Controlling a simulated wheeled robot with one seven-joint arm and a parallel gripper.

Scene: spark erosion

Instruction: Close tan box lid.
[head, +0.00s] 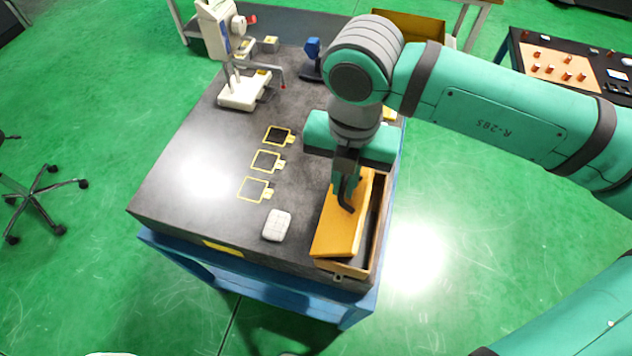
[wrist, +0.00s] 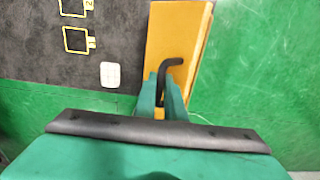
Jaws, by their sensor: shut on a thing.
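The tan box (head: 378,237) stands at the right front corner of the dark table, with a dark interior showing along its right side. Its orange-tan lid (head: 333,228) is tilted, partly open, and carries a black bent handle. My gripper (head: 347,198) is over the lid and shut on the black handle (head: 346,208). In the wrist view the lid (wrist: 180,38) fills the upper middle, and the handle (wrist: 166,70) sits between the fingers of my gripper (wrist: 164,95). The lid's hinge side is not clear.
A white ribbed block (head: 277,225) lies left of the box. Several yellow-framed squares (head: 266,161) mark the table (head: 190,180). A white microscope-like device (head: 238,85) and a small blue device (head: 312,60) stand toward the back. Green floor is open on the right.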

